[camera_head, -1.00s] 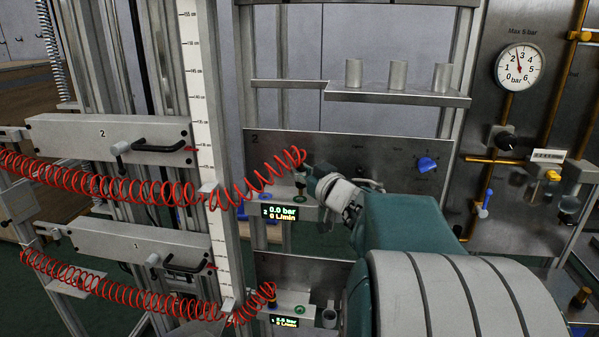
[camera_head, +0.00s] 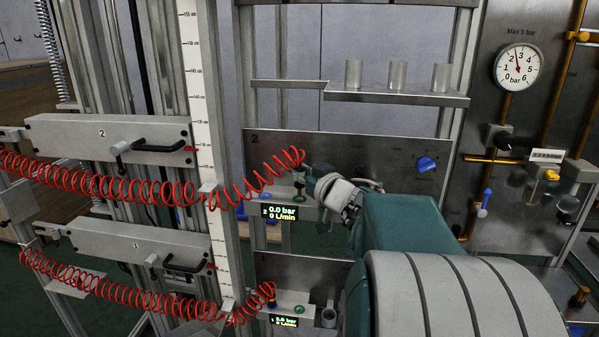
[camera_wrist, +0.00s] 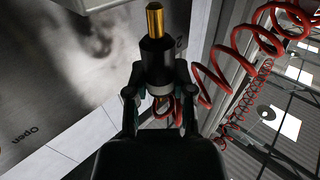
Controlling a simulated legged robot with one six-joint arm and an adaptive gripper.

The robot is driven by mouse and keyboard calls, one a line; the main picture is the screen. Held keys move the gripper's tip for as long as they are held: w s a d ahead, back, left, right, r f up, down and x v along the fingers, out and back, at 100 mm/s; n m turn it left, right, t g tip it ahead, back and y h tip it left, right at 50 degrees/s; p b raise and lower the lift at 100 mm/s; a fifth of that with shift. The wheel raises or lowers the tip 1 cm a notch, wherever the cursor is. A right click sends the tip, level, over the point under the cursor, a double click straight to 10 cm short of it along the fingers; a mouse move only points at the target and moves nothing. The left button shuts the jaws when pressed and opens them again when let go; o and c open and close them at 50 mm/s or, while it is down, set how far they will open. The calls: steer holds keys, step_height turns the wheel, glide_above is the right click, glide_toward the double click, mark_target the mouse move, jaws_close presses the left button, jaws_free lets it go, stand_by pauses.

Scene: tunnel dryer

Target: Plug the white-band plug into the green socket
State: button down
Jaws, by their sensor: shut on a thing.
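My gripper (camera_head: 309,176) is at the upper panel, just above its small ledge. It is shut on the white-band plug, a black plug with a brass tip (camera_wrist: 156,55). A pale band shows between the fingers in the wrist view, and a red coiled hose (camera_wrist: 205,75) runs behind it. In the head view the plug is small and dark, held over the ledge. A green socket (camera_head: 300,196) seems to lie just under it, partly hidden; whether they touch I cannot tell. The lower panel also has a green-ringed socket (camera_head: 300,309).
The upper display (camera_head: 279,213) reads 0.0 bar, 0 L/min. Another plug (camera_head: 268,290) stands in the lower ledge on its own red hose (camera_head: 120,293). A blue knob (camera_head: 426,164) is on the upper panel right of my gripper. A shelf with metal cylinders (camera_head: 397,75) is above.

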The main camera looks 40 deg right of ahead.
steer(key=shift+f, duration=1.45)
steer(key=shift+c, duration=2)
jaws_free()
steer(key=s+a, duration=0.1)
steer(key=s, duration=1.1)
